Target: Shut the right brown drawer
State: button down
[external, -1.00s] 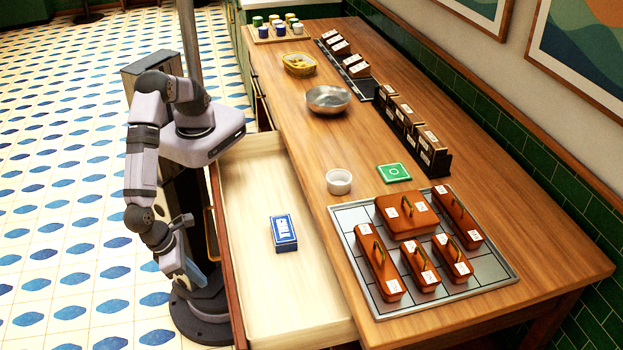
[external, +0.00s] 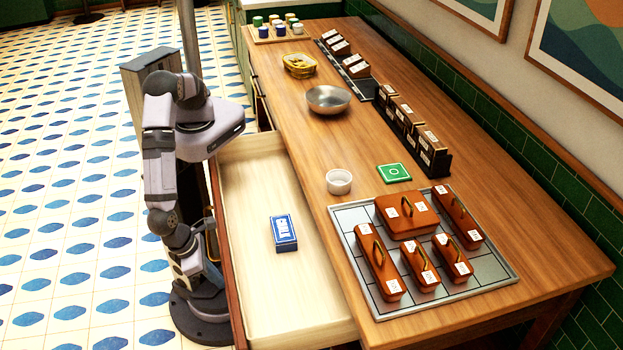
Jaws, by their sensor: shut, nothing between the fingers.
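The right brown drawer (external: 265,200) stands pulled far out from the wooden counter (external: 300,115), its pale inside open to view. A blue and white box (external: 284,233) lies in it. My gripper (external: 210,275) is low on the left, outside the drawer, close to its front (external: 232,285). The fingers are shut and hold nothing. Whether they touch the drawer front cannot be told, and the handle is mostly hidden by my arm.
On the counter are a tray (external: 352,293) with several brown lidded boxes, a white cup (external: 339,181), a green coaster (external: 393,173), a metal bowl (external: 328,99) and a yellow basket (external: 299,64). The tiled floor left of my arm is clear.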

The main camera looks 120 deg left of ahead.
jog(key=w+a+p, duration=0.1)
jog(key=w+a, duration=1.9)
jog(key=shift+w+a+p, duration=0.15)
jog(key=shift+a+p, duration=0.05)
jog(key=shift+p, duration=0.15)
jog(key=shift+w+a+r, duration=0.1)
jog(key=shift+w+a, duration=0.05)
jog(key=shift+r, duration=0.1)
jog(key=s+d, duration=0.3)
jog(key=shift+s+d, duration=0.1)
jog(key=shift+d, duration=0.1)
jog(key=b+v, duration=0.1)
jog(key=v, duration=0.8)
jog(key=shift+r+b, duration=0.3)
jog(key=shift+s+d, duration=0.1)
jog(key=shift+s, duration=0.05)
